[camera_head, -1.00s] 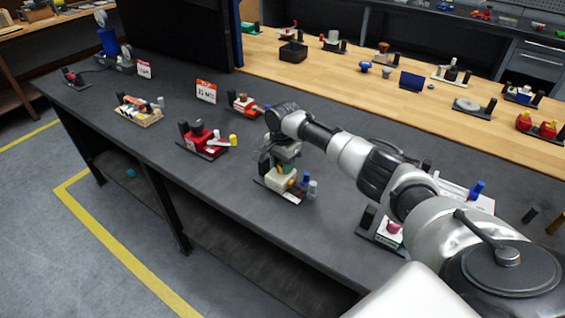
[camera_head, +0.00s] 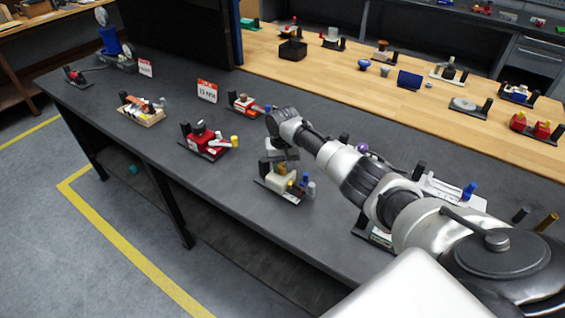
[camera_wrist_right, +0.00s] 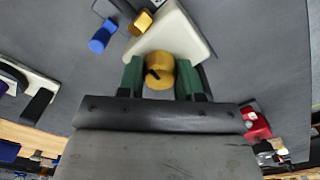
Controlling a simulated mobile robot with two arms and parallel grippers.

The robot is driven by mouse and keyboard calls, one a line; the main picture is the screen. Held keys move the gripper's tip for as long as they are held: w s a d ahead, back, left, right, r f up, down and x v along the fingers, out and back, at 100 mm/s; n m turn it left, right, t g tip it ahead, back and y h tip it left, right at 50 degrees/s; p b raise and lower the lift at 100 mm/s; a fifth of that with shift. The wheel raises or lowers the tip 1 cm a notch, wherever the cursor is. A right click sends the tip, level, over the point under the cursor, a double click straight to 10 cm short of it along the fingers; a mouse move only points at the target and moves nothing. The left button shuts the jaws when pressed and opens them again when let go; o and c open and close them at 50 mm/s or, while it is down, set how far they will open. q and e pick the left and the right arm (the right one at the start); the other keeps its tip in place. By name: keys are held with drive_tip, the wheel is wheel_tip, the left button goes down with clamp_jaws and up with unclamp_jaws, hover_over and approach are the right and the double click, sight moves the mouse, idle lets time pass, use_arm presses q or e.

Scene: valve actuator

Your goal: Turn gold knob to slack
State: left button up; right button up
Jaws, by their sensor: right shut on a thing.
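The gold knob (camera_wrist_right: 160,71) shows in the right wrist view, round with a dark mark on its face, on a cream-white valve actuator body (camera_wrist_right: 172,34). My right gripper (camera_wrist_right: 160,74) has its green fingers on both sides of the knob and is shut on it. In the head view the white body (camera_head: 281,184) stands on a dark base on the grey bench, with the right gripper (camera_head: 279,163) directly above it. The knob is mostly hidden there by the gripper. My left gripper is not in view.
A blue cap (camera_wrist_right: 103,36) and a gold fitting (camera_wrist_right: 140,22) sit beside the body. A red valve unit (camera_head: 206,140) stands to the left on the grey bench (camera_head: 150,160). A white unit with a blue cap (camera_head: 469,190) stands to the right, near my arm.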

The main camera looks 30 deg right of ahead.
sight(283, 165)
drive_tip(key=n, duration=0.3)
drive_tip(key=shift+n, duration=0.4)
drive_tip(key=n, duration=0.3)
drive_tip(key=shift+n+p, duration=0.3)
drive_tip(key=shift+p, duration=0.05)
drive_tip(key=n, duration=0.3)
drive_tip(key=shift+n, duration=2.2)
drive_tip(key=o, duration=0.9)
drive_tip(key=shift+o, duration=0.2)
wheel_tip(283, 165, up, 11)
drive_tip(key=b, duration=0.2)
